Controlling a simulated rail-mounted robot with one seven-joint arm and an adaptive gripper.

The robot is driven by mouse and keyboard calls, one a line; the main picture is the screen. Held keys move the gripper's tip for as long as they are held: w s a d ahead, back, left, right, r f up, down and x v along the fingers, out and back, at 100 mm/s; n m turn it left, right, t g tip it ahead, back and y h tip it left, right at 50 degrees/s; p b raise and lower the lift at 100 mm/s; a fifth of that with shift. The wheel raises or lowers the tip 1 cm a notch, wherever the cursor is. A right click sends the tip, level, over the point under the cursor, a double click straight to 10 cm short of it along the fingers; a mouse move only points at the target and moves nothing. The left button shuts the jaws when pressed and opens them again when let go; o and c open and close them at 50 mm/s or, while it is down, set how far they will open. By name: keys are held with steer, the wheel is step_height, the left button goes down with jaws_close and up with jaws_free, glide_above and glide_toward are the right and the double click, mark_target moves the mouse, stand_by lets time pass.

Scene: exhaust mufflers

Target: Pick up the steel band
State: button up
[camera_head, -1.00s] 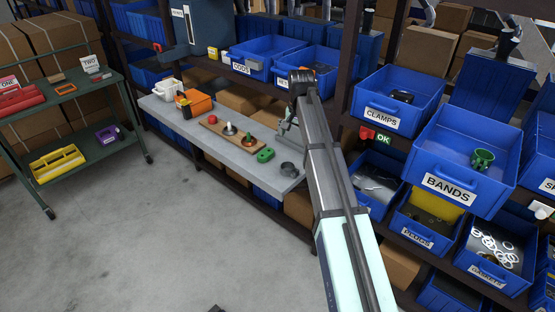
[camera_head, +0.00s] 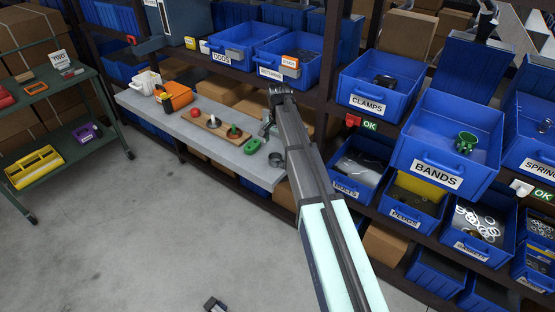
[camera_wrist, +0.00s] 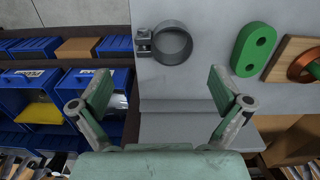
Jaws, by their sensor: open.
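The steel band (camera_head: 276,160), a dark grey ring, sits near the right end of the grey bench top (camera_head: 215,138). In the wrist view the steel band (camera_wrist: 172,43) shows larger, with a small clamp block on its left side. My gripper (camera_wrist: 160,88) is open and empty, its two green fingers wide apart. The ring lies ahead of the fingers, between their lines and apart from them. In the head view my gripper (camera_head: 268,126) is partly hidden behind my arm, above the bench.
A green two-hole part (camera_head: 252,146) lies near the band. A wooden board (camera_head: 213,124) with coloured knobs is further left. The BANDS bin (camera_head: 436,176), holding a green part (camera_head: 466,142), and the CLAMPS bin (camera_head: 366,103) stand on the right shelves. A green cart stands left.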

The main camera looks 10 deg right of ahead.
mark_target(278, 158)
steer(key=shift+w+a+f+p, duration=0.15)
steer(key=shift+f+p, duration=0.5)
steer(key=shift+f, duration=1.25)
steer(key=shift+w+d+f+p, duration=0.1)
steer(key=shift+f+p, duration=0.5)
steer(key=shift+f, duration=1.3)
steer(key=c, duration=1.1)
